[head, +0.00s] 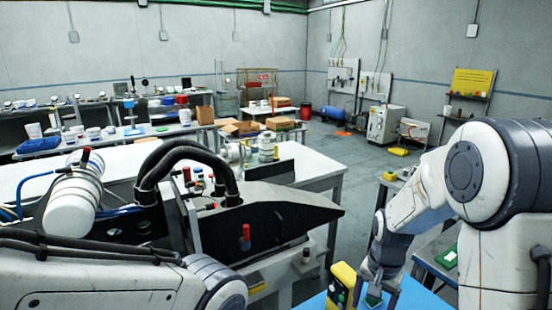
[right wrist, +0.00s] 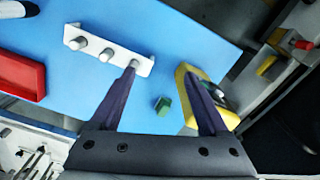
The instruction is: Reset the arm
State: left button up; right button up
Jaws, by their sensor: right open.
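My right arm comes in from the right in the head view, with its gripper (head: 375,291) pointing down over a blue work surface (head: 418,297). In the right wrist view, the two dark fingers of the right gripper (right wrist: 162,72) are spread wide with nothing gripped. A small green block (right wrist: 163,105) shows between them, apart from both. A yellow device (head: 341,284) stands just left of the gripper; in the wrist view the yellow device (right wrist: 187,78) is partly behind one finger. My left arm crosses the bottom left; its gripper is out of view.
A white strip with several pegs (right wrist: 108,50) and a red tray (right wrist: 22,76) are on the blue surface. A black wedge-shaped machine with hoses (head: 275,215) stands left of my right arm. Open floor (head: 352,160) lies beyond.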

jog(key=s+a+r+n, duration=0.6)
jog(key=s+a+n, duration=0.25)
jog(key=a, duration=0.45)
jog(key=s+a+r+n, duration=0.1)
jog(key=s+a+n, duration=0.1)
jog(key=s, duration=0.4)
jog(key=s+a+r+n, duration=0.1)
jog(key=s+a+n, duration=0.1)
jog(key=s+n, duration=0.2)
jog(key=s, duration=0.3)
jog(key=shift+r+y, duration=0.3)
jog(key=shift+y, duration=0.1)
jog(key=shift+a+n, duration=0.1)
jog(key=shift+n, duration=0.15)
